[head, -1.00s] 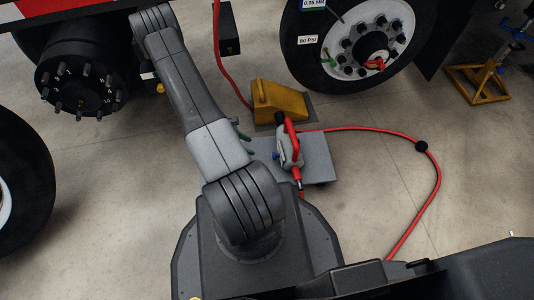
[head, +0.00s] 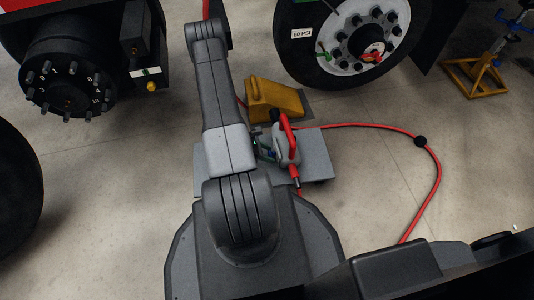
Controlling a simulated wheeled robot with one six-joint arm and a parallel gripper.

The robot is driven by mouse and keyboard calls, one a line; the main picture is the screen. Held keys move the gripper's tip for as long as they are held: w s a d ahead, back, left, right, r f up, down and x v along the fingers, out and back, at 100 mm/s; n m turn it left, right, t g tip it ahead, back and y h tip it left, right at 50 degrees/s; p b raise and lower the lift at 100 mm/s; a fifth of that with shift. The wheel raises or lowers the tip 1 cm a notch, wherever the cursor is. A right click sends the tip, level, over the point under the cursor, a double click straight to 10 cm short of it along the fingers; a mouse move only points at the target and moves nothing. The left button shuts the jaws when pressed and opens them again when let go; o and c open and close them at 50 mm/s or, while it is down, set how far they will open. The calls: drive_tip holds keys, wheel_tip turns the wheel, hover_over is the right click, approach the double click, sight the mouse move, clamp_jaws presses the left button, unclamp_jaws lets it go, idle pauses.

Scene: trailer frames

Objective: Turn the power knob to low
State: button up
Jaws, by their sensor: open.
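A red and grey air wrench (head: 287,145) lies on a grey flat plate (head: 315,158) in the middle of the head view, with a red hose at its lower end. I cannot make out the power knob or its setting. My arm rises up the picture just left of the wrench and covers part of the plate. I cannot make out my gripper. Small dark and green parts show between my arm and the wrench, too small to identify.
A yellow chock (head: 272,100) stands behind the plate, near a wheel (head: 365,40) with a tyre. A studded hub (head: 68,85) is at upper left. A yellow jack stand (head: 477,75) is at upper right. The red hose (head: 435,170) loops across the floor at right.

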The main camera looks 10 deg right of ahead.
drive_tip(key=c, duration=0.9)
drive_tip(key=shift+c, duration=0.2)
drive_tip(key=shift+w+f+n+g+h+b, duration=0.1)
drive_tip(key=shift+w+n+g+h+b, duration=0.1)
drive_tip(key=shift+n+g+b, duration=0.45)
drive_tip(key=shift+w+f+n+g+h+b, duration=0.15)
drive_tip(key=shift+n+g+b, duration=0.2)
drive_tip(key=shift+g, duration=0.5)
drive_tip(key=shift+r+g, duration=0.15)
drive_tip(key=shift+g, duration=0.15)
drive_tip(key=o, duration=0.9)
